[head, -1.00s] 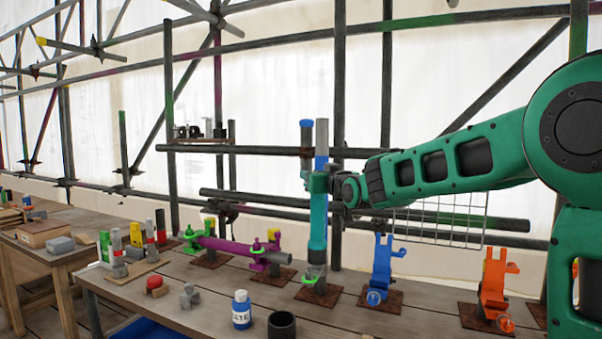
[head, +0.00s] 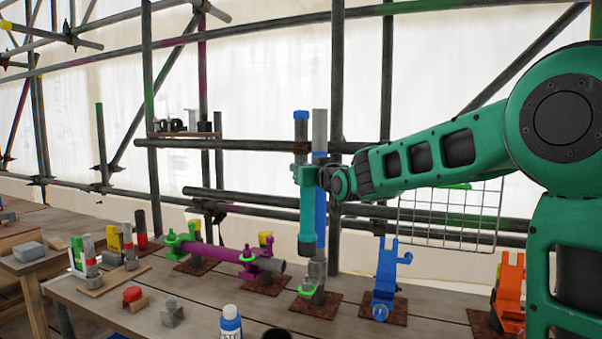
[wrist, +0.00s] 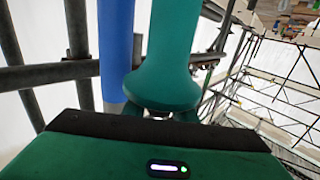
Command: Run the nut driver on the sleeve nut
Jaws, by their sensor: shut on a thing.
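My gripper (head: 304,174) is shut on the upright teal nut driver (head: 307,218), whose dark lower end hangs in the air. A dark shaft with a blue cap (head: 300,116) rises above the gripper. In the wrist view the driver (wrist: 165,50) stands between the jaws, beside a blue post (wrist: 115,45). That blue post (head: 321,212) stands behind and right of the driver in the head view. Below it is a grey cylindrical piece (head: 317,267) with a green clamp (head: 314,305) at its foot. I cannot tell which part is the sleeve nut.
A blue stand (head: 384,285) and an orange stand (head: 508,288) are to the right. A white bottle (head: 230,322) stands at the front. Scaffold tubes and a wire grid (head: 450,215) are behind.

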